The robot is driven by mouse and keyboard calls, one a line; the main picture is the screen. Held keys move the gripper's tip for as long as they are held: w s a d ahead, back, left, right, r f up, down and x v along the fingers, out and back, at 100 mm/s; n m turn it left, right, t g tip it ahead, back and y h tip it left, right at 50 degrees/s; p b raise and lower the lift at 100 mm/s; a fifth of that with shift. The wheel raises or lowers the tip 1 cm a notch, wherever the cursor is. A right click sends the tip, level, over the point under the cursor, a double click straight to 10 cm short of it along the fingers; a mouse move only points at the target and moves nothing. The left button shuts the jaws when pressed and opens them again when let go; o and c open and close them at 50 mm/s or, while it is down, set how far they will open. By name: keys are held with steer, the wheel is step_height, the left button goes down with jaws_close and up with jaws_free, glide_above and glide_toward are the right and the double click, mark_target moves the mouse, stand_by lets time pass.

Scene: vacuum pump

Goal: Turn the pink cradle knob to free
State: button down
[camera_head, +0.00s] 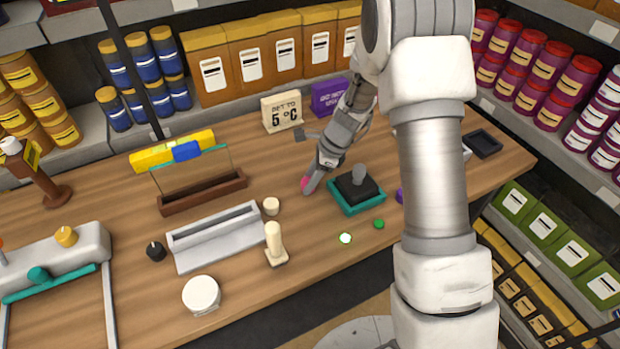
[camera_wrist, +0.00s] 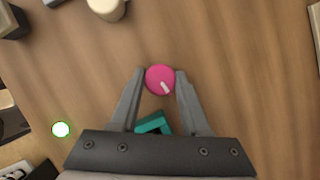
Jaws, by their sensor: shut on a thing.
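The pink knob (camera_wrist: 160,80) is round with a white pointer mark, which points toward the lower right in the wrist view. My gripper (camera_wrist: 160,83) has a finger on each side of it and is shut on it. In the head view the pink knob (camera_head: 306,184) shows as a small patch at the tip of my gripper (camera_head: 312,180), low over the wooden table. A teal edge (camera_wrist: 152,123) shows between my fingers below the knob; I cannot tell if it belongs to the cradle. Any lettering around the knob is not visible.
A teal-based block with a grey knob (camera_head: 357,190) stands just right of my gripper. A cream cylinder (camera_head: 271,206) and a grey tray (camera_head: 213,238) are to the left. A lit green button (camera_head: 345,238) is in front.

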steer(key=n, duration=0.2)
steer(key=n+g, duration=0.1)
steer(key=n, duration=0.1)
steer(key=shift+w+n+g, duration=0.15)
steer(key=shift+n+g, duration=0.15)
steer(key=n+g, duration=0.1)
steer(key=n, duration=0.2)
steer(key=shift+n+h, duration=0.3)
steer(key=shift+h, duration=0.1)
steer(key=n+g+h, duration=0.1)
steer(key=n, duration=0.3)
steer(key=shift+w+a, duration=0.1)
steer(key=shift+w, duration=0.05)
steer(key=shift+n+g+h+b, duration=0.45)
steer(key=shift+n+h, duration=0.35)
steer(key=shift+n, duration=1)
steer(key=shift+a, duration=0.1)
steer(key=shift+c, duration=1.9)
jaws_free()
